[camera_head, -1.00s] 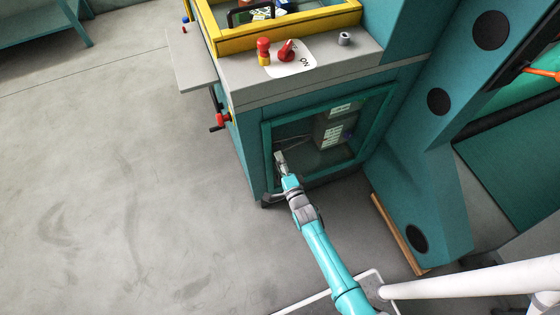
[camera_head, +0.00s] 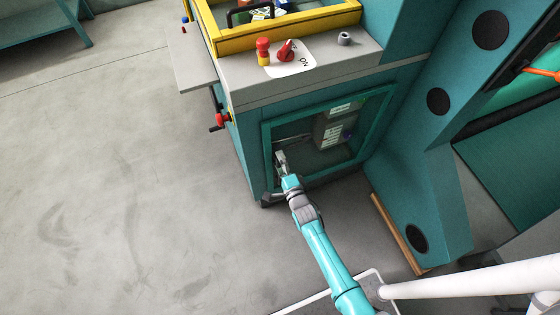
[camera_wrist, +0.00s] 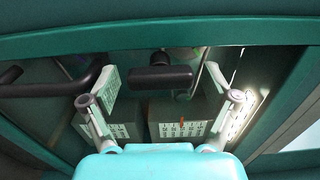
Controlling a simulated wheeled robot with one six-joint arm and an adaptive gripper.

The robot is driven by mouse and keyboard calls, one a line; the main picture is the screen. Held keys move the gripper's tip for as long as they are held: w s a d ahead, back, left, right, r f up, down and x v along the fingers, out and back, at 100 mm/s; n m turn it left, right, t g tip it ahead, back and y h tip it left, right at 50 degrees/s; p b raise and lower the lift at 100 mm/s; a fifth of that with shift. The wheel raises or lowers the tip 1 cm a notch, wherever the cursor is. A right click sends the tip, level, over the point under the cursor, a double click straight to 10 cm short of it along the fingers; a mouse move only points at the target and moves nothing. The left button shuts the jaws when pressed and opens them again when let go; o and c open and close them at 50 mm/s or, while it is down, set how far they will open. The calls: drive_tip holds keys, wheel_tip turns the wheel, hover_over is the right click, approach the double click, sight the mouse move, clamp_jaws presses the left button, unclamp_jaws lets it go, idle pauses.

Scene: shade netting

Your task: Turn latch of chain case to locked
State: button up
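The chain case appears to be the teal-framed case front (camera_head: 266,150) with a see-through panel, low on the machine. It also fills the wrist view, with its teal frame bar (camera_wrist: 160,42) across the top. A black T-shaped handle (camera_wrist: 162,78), likely the latch, sits just below that bar in the wrist view. My gripper (camera_wrist: 162,98) is open, with one finger left and one right of the handle. I see no contact with the handle. In the head view my gripper (camera_head: 281,160) is at the case's lower left, and the latch cannot be made out there.
Behind the panel are grey boxes (camera_wrist: 180,115) with white labels. A black bent bar (camera_wrist: 50,88) lies left in the wrist view. A red-and-black handle (camera_head: 219,121) sticks out from the machine's left side. The floor (camera_head: 120,190) to the left is clear.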

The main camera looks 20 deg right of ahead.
drive_tip(key=s, duration=1.2)
idle(0.5)
drive_tip(key=s+r+n+g, duration=0.1)
drive_tip(key=s+r+n, duration=0.35)
drive_tip(key=s, duration=0.55)
drive_tip(key=s+r+n+g, duration=0.1)
drive_tip(key=s+r+n, duration=0.35)
drive_tip(key=s, duration=0.55)
drive_tip(key=s+r+n+g, duration=0.1)
drive_tip(key=s+r+n, duration=0.8)
drive_tip(key=r, duration=0.7)
drive_tip(key=s, duration=0.2)
drive_tip(key=shift+s+a, duration=0.25)
drive_tip(key=shift+s, duration=0.15)
